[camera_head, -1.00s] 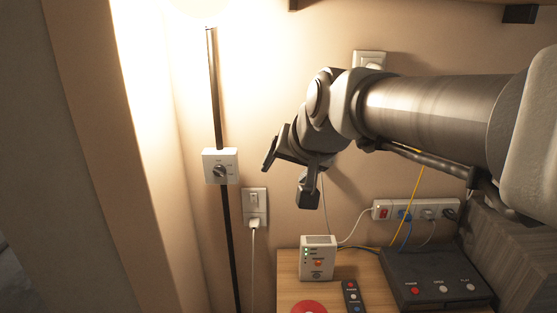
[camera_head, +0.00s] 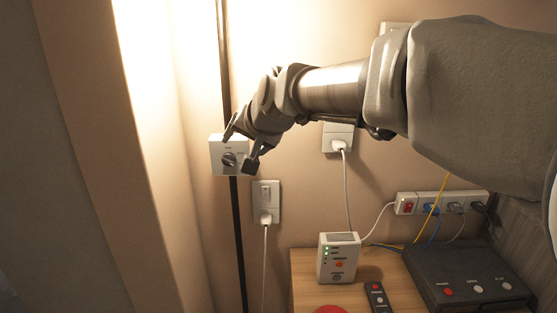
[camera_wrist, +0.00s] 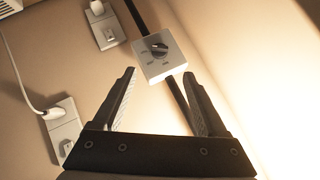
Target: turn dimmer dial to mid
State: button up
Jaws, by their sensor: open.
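The dimmer dial is a dark round knob (camera_head: 229,159) on a white square box (camera_head: 216,166) fixed to the black lamp pole. In the head view my gripper (camera_head: 239,153) overlaps the box's right side, with one finger across its upper part and the other at its lower right edge. In the wrist view the knob (camera_wrist: 159,50) and its box (camera_wrist: 172,64) lie ahead of my gripper (camera_wrist: 159,85). The fingers are spread apart with nothing between them, and the knob is beyond their tips. The printed labels are too small to read.
A light switch and socket plate (camera_head: 266,201) is right of the black pole (camera_head: 239,240). Another socket (camera_head: 338,138) is behind my arm. Below right, a wooden table (camera_head: 305,290) bears a white router box (camera_head: 339,260), a remote (camera_head: 377,298) and a black console (camera_head: 465,272).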

aim_at(228, 161)
jog(key=b+x, duration=0.3)
jog(key=x, duration=1.1)
grip_shut()
